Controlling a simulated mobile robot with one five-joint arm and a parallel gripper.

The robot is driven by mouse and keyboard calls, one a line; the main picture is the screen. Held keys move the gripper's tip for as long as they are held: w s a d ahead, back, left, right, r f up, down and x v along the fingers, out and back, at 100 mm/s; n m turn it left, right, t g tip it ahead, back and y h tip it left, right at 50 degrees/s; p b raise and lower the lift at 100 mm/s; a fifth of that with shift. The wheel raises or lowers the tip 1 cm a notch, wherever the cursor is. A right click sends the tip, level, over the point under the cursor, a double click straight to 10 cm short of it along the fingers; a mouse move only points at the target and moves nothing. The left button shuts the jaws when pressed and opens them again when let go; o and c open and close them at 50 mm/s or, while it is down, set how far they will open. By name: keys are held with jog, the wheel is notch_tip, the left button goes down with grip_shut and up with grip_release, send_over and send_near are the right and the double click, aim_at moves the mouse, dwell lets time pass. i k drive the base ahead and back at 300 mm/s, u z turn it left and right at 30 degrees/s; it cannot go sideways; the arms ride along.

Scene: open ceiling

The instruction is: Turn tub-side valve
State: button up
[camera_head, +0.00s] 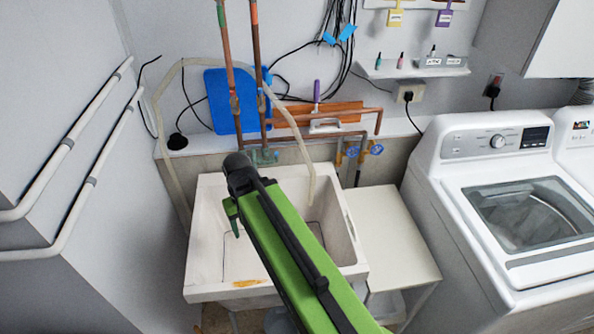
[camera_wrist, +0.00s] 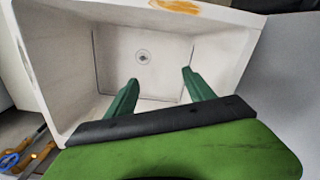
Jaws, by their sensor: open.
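Two valves with blue handles stand on short pipes at the back wall, just right of the tub. The tub-side valve (camera_head: 353,152) is the left one, and the other valve (camera_head: 376,149) is to its right. In the wrist view a blue handle (camera_wrist: 9,160) and brass fittings show at the lower left, outside the tub; which valve it is I cannot tell clearly. My gripper (camera_head: 232,216) is over the white tub, left of both valves and apart from them. In the wrist view my gripper (camera_wrist: 160,77) has its green fingers spread, with nothing between them.
The white utility tub (camera_head: 205,245) lies under my arm. A pale hose (camera_head: 312,180) hangs into it. Copper pipes (camera_head: 230,70) rise behind it. A white side table (camera_head: 400,240) and a washer (camera_head: 455,215) stand to the right. Rails (camera_head: 75,140) line the left wall.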

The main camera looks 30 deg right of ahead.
aim_at(351, 152)
jog(key=z, duration=0.1)
jog(key=k, duration=1)
jog(key=u, duration=0.65)
jog(key=i, duration=0.9)
